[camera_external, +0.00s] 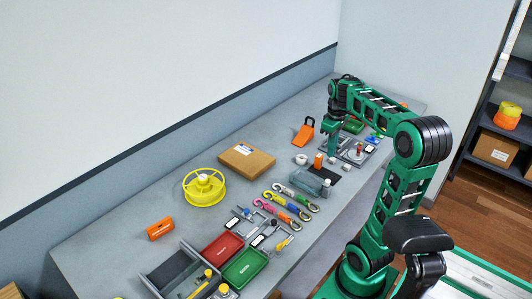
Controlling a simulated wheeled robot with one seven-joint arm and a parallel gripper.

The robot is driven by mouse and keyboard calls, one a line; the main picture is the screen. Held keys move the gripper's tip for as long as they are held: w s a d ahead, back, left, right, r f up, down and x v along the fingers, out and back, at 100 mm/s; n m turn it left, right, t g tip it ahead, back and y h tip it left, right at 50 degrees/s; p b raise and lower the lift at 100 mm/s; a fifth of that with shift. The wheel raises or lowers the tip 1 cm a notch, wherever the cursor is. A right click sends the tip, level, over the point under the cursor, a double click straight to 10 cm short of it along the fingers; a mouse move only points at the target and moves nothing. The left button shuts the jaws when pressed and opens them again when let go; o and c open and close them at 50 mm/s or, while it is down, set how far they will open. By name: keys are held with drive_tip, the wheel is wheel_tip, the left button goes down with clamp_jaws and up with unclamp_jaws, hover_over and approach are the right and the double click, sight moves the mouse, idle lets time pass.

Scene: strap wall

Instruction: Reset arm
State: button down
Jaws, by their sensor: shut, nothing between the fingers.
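My green and black arm rises from the lower right and bends over the far part of the grey workbench (130,222). My gripper (332,154) points down at the end of the arm, above or near the bench top beside a small orange block (318,160). The fingers are small in this view and look closed, with nothing seen between them. I cannot tell whether the fingertips touch the bench.
A yellow spool (204,187), a cardboard box (247,160), red tray (222,247), green tray (245,267) and coloured straps (287,205) lie on the bench. Shelves (500,120) stand at right.

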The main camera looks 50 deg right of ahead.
drive_tip(key=shift+r, duration=0.35)
idle(0.4)
drive_tip(key=s+a+f+m, duration=0.6)
drive_tip(key=s+a+f, duration=0.5)
drive_tip(key=s+f, duration=0.2)
drive_tip(key=shift+s+a+f, duration=0.15)
drive_tip(key=shift+s+f, duration=0.1)
drive_tip(key=shift+s, duration=0.4)
drive_tip(key=shift+w+f, duration=0.2)
drive_tip(key=shift+w, duration=0.4)
